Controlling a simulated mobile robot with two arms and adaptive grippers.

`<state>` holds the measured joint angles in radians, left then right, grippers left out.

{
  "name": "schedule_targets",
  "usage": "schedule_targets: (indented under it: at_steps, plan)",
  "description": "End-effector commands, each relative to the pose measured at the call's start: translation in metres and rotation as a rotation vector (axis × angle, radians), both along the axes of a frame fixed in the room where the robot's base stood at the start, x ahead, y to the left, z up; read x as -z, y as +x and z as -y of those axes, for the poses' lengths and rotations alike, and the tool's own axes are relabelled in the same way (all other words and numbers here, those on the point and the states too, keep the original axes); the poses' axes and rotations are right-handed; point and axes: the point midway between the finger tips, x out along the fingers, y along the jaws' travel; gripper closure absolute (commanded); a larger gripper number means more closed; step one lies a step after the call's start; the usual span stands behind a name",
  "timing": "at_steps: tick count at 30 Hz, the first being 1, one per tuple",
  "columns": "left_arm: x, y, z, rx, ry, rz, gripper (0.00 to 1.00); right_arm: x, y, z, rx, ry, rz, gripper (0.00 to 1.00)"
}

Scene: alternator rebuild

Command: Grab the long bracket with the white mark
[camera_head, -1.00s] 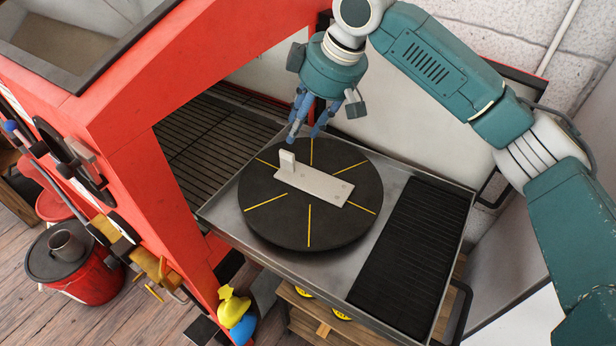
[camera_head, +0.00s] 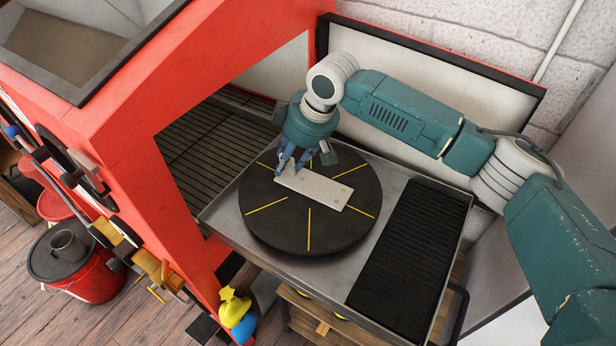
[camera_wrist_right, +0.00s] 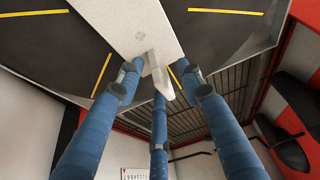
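The long pale bracket (camera_head: 322,190) lies flat on the round black turntable (camera_head: 275,225), with its upright tab at the left end. No separate white mark can be made out on it. My right gripper (camera_head: 289,170) is over that end, pointing down, and its blue fingers hide the tab in the head view. In the right wrist view, the tab (camera_wrist_right: 158,78) stands between the spread fingers, with gaps visible at both sides. The right gripper is open. My left gripper is in neither view.
The turntable has yellow lines and sits in a metal tray (camera_head: 225,218). A black ribbed mat (camera_head: 410,260) lies right of it. A red cabinet (camera_head: 130,110) with a grated opening stands close on the left. A pale back panel (camera_head: 380,130) rises behind.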

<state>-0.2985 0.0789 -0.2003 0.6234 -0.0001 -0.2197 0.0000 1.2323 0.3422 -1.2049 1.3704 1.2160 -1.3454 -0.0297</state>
Motion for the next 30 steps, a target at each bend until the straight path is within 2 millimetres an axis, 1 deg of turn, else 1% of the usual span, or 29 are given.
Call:
schedule_targets:
  at_steps: [6,8,9,12,26,30]
  plan:
    - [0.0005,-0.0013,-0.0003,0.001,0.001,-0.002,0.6,0.0012,0.0002,-0.0003,-0.001,0.0,0.0,0.63]
    - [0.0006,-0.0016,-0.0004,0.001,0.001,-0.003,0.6,0.0011,0.0002,-0.0003,0.0,0.0,0.0,0.75]
    - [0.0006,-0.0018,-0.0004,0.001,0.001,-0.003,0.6,0.0012,0.0002,-0.0002,0.0,0.0,0.0,0.83]
    - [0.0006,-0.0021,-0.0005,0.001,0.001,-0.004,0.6,0.001,0.0002,-0.0001,0.0,0.0,0.0,1.0]
    - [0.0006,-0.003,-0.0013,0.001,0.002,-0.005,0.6,-0.0027,0.0013,-0.0009,0.0,0.003,0.005,1.0]
    - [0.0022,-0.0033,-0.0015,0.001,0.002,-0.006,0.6,-0.0079,0.0015,-0.0011,0.0,0.003,0.005,1.0]
